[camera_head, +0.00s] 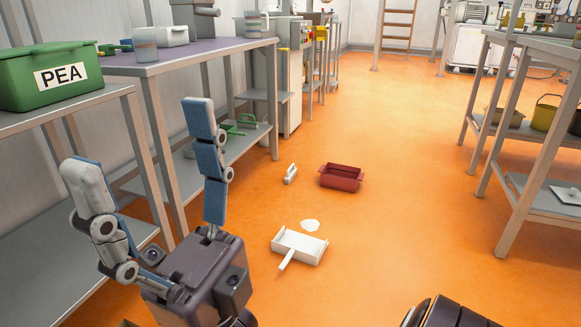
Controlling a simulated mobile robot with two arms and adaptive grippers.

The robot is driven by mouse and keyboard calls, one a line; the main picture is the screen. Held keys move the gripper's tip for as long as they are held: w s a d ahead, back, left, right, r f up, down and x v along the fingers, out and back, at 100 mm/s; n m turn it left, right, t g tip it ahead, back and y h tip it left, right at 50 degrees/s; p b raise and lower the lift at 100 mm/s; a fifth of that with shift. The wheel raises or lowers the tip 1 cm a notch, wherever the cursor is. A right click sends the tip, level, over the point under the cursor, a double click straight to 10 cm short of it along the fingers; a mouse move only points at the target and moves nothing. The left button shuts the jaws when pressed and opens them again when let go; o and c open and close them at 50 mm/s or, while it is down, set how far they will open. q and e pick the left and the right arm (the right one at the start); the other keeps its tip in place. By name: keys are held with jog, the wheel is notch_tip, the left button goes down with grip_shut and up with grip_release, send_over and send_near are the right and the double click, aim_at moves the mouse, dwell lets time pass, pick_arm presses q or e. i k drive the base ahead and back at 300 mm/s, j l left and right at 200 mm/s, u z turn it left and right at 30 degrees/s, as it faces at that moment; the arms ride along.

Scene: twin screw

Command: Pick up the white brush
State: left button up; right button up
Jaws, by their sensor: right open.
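A small white brush (290,174) lies on the orange floor near the middle of the view, just left of a dark red bin. My right gripper (143,148) is large in the left foreground. Its two blue-grey padded fingers are spread apart with nothing between them. It is well apart from the brush, nearer to me and to its left. My left gripper does not show clearly.
A white dustpan (300,246) and a white spill (310,225) are on the floor nearer than the red bin (341,178). Benches (205,55) line the left, with a green PEA crate (50,76). A shelf table (535,195) stands right. The central floor is mostly clear.

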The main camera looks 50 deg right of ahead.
aim_at(292, 172)
jog(key=j+z, duration=0.1)
jog(key=z, duration=1.25)
